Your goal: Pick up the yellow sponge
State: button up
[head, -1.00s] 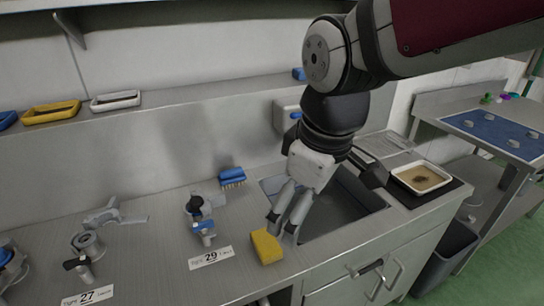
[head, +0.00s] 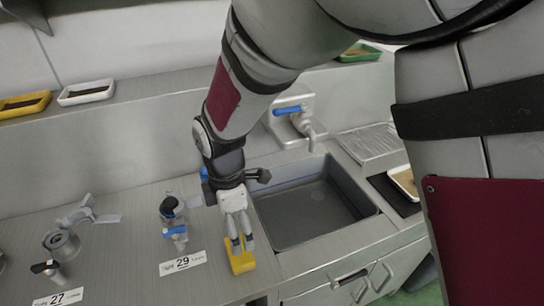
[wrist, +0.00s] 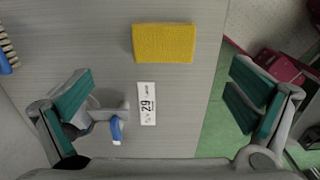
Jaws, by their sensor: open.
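The yellow sponge (head: 241,263) lies flat on the steel counter near its front edge, left of the sink. My gripper (head: 240,241) points down over it, and its fingers hide part of the sponge in the head view. In the wrist view the sponge (wrist: 163,43) lies whole in the upper middle. The two teal-padded fingers of my gripper (wrist: 160,82) stand wide apart, to its left and right and lower in the picture. Nothing is between them in their grip. I cannot tell the exact height of the fingertips above the sponge.
A label marked 29 (wrist: 147,104) and a blue-handled valve fitting (head: 175,232) are left of the sponge. A blue brush (wrist: 7,55) lies farther left in the wrist view. The empty sink (head: 310,205) and its blue-handled tap (head: 290,110) are to the right.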

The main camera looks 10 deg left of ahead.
notch_tip(320, 180, down, 6)
jog(key=shift+r, duration=0.15)
jog(key=shift+s+d+f+p, duration=0.15)
jog(key=shift+f+p, duration=0.25)
jog(key=shift+f, duration=0.95)
jog(key=shift+s+f+p, duration=0.1)
jog(key=shift+f+p, duration=0.25)
jog(key=shift+f, duration=0.95)
jog(key=c, duration=1)
